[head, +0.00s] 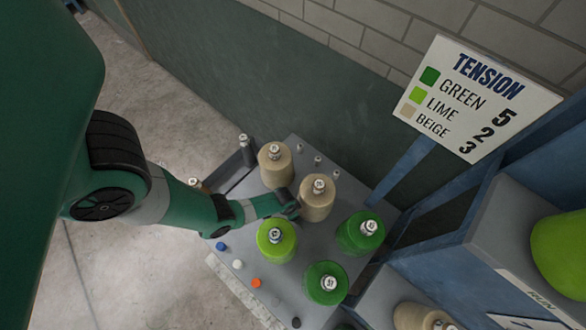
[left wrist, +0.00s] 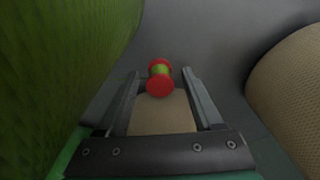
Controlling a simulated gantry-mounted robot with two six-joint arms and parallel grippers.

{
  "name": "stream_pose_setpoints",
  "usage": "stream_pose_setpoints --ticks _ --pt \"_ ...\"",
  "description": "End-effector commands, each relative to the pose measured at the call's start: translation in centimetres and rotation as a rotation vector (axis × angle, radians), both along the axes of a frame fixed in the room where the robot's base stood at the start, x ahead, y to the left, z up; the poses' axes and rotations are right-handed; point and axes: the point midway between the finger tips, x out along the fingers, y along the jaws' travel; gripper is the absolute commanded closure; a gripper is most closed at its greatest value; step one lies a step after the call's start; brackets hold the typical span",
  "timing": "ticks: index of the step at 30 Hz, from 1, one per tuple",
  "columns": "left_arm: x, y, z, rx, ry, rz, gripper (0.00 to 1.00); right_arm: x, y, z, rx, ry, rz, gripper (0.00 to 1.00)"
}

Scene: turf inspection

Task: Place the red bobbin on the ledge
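The red bobbin (left wrist: 160,78) shows in the left wrist view, with red ends and lime thread around its middle. It sits between or just beyond the tips of my left gripper (left wrist: 160,82). The fingers stand apart on either side, with a visible gap to the bobbin. In the head view my left gripper (head: 289,207) is low between a beige cone (head: 317,200) and a lime cone (head: 276,239); the bobbin cannot be made out there. My right gripper is not in view. I cannot tell which surface is the ledge.
Green cones (head: 360,233) and another beige cone (head: 275,164) crowd the grey board (head: 310,147). Small coloured pieces, including an orange one (head: 256,283), line its front edge. A tension sign (head: 477,98) stands behind; a grey shelf (head: 497,215) with a lime cone is at right.

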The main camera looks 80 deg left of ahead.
Motion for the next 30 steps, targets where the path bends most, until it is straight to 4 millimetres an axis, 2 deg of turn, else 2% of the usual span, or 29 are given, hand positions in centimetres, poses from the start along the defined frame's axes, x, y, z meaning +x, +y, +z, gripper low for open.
stream_pose_setpoints --ticks 7,10,17,18,21,25,30 --pt "0.0 0.0 0.1 0.000 0.000 0.000 0.33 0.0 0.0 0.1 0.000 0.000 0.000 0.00" --pt "0.0 0.0 1.0 0.000 0.000 0.000 0.33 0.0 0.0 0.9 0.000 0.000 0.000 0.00" --pt "-0.7 -0.3 6.3 0.001 -0.003 0.000 0.33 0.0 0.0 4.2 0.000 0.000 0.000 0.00" --pt "-0.9 -0.3 7.5 0.000 0.000 0.000 0.33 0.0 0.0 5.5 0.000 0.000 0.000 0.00" --pt "-1.2 -0.4 9.5 0.000 0.000 0.000 0.33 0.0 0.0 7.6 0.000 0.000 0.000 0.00" --pt "-1.5 -0.5 11.4 0.000 0.000 0.000 0.33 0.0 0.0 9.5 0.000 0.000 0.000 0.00" --pt "-1.7 -0.6 12.3 0.000 0.000 0.000 0.33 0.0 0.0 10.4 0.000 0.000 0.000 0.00"
